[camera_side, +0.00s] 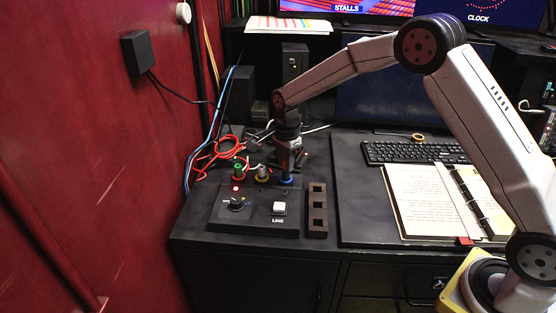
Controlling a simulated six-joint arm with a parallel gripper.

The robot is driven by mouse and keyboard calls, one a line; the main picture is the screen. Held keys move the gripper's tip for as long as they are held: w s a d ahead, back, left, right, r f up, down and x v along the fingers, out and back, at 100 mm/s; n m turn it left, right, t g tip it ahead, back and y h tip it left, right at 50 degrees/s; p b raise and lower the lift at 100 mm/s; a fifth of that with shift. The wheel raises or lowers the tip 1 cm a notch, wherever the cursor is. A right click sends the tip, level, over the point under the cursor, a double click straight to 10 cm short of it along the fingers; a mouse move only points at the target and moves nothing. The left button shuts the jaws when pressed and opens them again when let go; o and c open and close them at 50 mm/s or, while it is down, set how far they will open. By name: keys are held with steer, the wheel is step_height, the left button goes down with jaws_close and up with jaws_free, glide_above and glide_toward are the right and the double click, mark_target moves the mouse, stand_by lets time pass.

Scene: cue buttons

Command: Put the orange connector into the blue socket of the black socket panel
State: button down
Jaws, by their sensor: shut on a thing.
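The black socket panel (257,227) lies on the desk, with green (238,172), yellow (262,175) and blue (287,181) sockets along its back edge. My gripper (287,170) points down just above the blue socket. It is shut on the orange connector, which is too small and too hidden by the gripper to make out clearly. I cannot tell whether the connector touches the blue socket or is apart from it.
The panel also carries a lit red lamp (236,189), a knob (237,203) and a white LINE button (279,208). A dark slotted block (317,211) stands right of it. Orange cable (213,152) lies behind left. A binder (430,200) and keyboard (415,152) lie right.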

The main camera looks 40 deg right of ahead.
steer(key=shift+f, duration=1.15)
stand_by(1.3)
steer(key=shift+c, duration=1.2)
jaws_free()
steer(key=shift+r, duration=0.15)
steer(key=shift+r, duration=3.35)
